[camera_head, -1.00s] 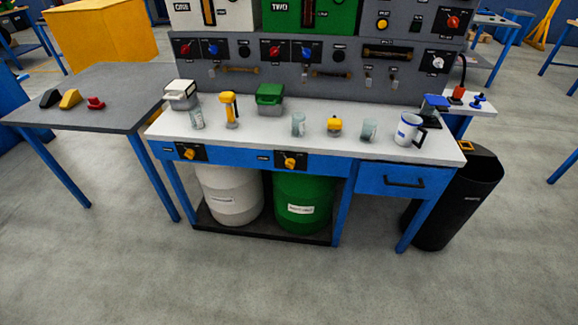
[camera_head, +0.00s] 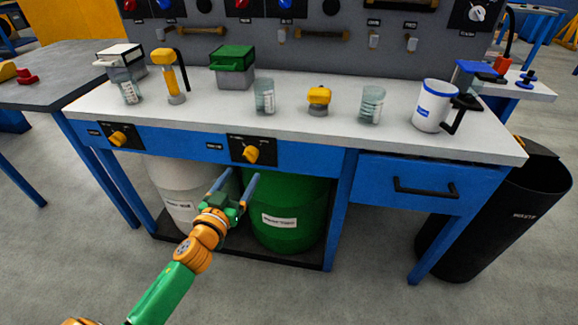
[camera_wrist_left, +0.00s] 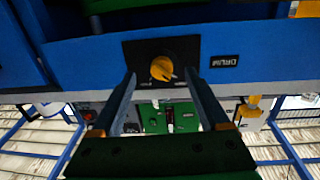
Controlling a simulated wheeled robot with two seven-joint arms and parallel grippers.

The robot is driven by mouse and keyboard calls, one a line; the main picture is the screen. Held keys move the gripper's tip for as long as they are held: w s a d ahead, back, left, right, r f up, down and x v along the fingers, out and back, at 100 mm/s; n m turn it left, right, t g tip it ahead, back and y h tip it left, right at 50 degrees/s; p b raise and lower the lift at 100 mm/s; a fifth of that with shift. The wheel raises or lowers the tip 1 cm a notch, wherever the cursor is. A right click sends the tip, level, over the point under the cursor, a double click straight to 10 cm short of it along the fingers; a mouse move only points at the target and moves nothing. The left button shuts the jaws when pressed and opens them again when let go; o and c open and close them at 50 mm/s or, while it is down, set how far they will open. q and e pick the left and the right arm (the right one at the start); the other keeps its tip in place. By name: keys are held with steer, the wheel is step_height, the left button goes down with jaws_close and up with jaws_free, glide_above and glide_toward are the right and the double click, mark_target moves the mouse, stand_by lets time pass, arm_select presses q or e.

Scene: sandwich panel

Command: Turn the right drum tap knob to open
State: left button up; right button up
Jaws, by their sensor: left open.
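The right drum tap knob (camera_head: 251,154) is a yellow knob on a black plate on the blue front rail of the bench, above the green drum (camera_head: 296,212). A second yellow knob (camera_head: 118,138) sits on the rail to its left, above the white drum (camera_head: 172,196). My left gripper (camera_head: 235,182) is open and empty, just below and in front of the right knob. In the left wrist view the right knob (camera_wrist_left: 162,68) lies beyond the two fingertips (camera_wrist_left: 160,78), roughly centred between them and apart from both. My right gripper is not in view.
The white bench top (camera_head: 205,112) carries a green-lidded box (camera_head: 233,68), several glass beakers and a white-blue mug (camera_head: 433,105). A drawer with a black handle (camera_head: 426,190) is to the right. A black bin (camera_head: 500,215) stands beyond it. The floor in front is clear.

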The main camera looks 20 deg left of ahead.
mark_target(248, 159)
arm_select(q)
steer(key=shift+w+a+r, duration=0.15)
steer(key=shift+w+r, duration=0.6)
steer(key=shift+w, duration=0.15)
steer(key=shift+w+a+f, duration=0.1)
steer(key=shift+w+a, duration=0.15)
steer(key=shift+w, duration=0.8)
steer(key=shift+w+a, duration=0.2)
steer(key=shift+w, duration=0.85)
jaws_close()
